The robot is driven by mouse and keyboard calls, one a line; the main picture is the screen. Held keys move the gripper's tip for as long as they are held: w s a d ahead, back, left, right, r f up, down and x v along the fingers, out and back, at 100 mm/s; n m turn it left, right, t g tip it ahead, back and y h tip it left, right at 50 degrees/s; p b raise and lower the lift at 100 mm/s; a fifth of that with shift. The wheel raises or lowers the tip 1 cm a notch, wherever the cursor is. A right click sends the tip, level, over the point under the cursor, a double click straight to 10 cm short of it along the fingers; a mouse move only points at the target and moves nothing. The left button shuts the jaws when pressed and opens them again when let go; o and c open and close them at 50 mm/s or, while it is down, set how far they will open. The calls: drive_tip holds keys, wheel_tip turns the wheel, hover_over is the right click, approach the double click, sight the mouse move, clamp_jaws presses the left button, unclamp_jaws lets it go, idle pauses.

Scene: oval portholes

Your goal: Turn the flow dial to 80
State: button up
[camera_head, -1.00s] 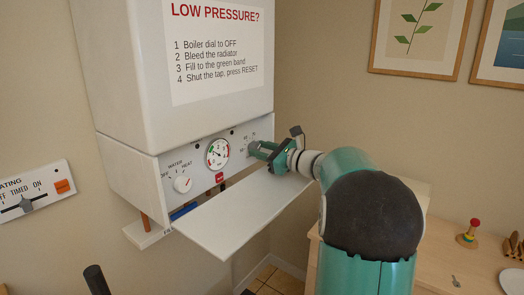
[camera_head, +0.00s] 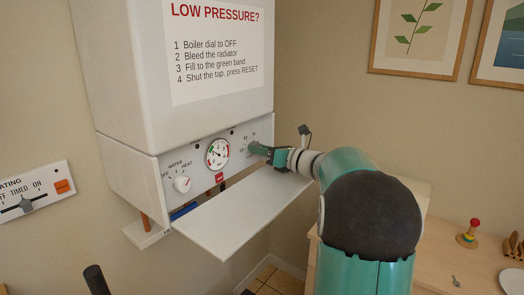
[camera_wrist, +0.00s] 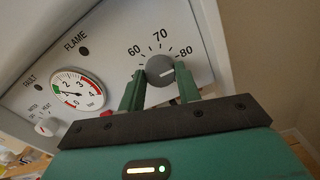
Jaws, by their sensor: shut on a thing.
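The flow dial (camera_wrist: 159,68) is a round grey knob with a white pointer line, on the white boiler panel. Marks 60, 70 and 80 arc above it in the wrist view. The pointer line points to the right, toward the 80 side; I cannot tell whether it lines up exactly with the 80 mark. My gripper (camera_wrist: 161,80) is shut on the dial, one green finger on each side.
A pressure gauge (camera_head: 217,153), a red button (camera_head: 219,177) and a white selector knob (camera_head: 183,184) are left of my gripper. A white flap (camera_head: 235,222) juts out below the panel. A wooden table (camera_head: 440,240) stands at right.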

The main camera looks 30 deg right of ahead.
drive_tip(key=shift+s+f, duration=0.1)
drive_tip(key=o, duration=0.9)
drive_tip(key=shift+o, duration=0.3)
drive_tip(key=v, duration=1.3)
drive_tip(key=shift+s+d, duration=0.15)
drive_tip(key=shift+s, duration=0.15)
